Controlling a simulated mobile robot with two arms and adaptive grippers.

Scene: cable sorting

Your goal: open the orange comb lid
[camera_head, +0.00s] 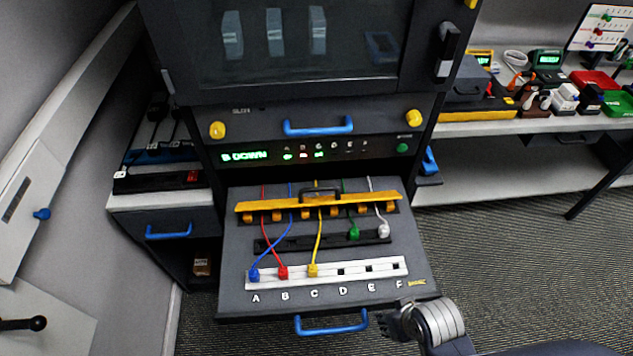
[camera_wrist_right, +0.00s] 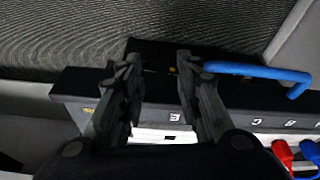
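The orange comb lid (camera_head: 275,204) lies across the back of the pulled-out panel, with a dark handle (camera_head: 320,190) at its middle. It appears lowered over the cables that run under it. My right gripper (camera_head: 385,322) is at the panel's front right corner, well in front of the lid and touching nothing that I can see. In the right wrist view my right gripper (camera_wrist_right: 155,70) has its fingers apart with nothing between them, above the panel's front edge. The lid is not seen in that view. My left gripper is not in view.
Blue, red and yellow plugs (camera_head: 313,270) sit in the white socket strip (camera_head: 385,267) at A, B and C. Green and white plugs (camera_head: 383,230) sit in the black strip behind. A blue drawer handle (camera_head: 330,325) sticks out at the front. A shelf with several items stands right.

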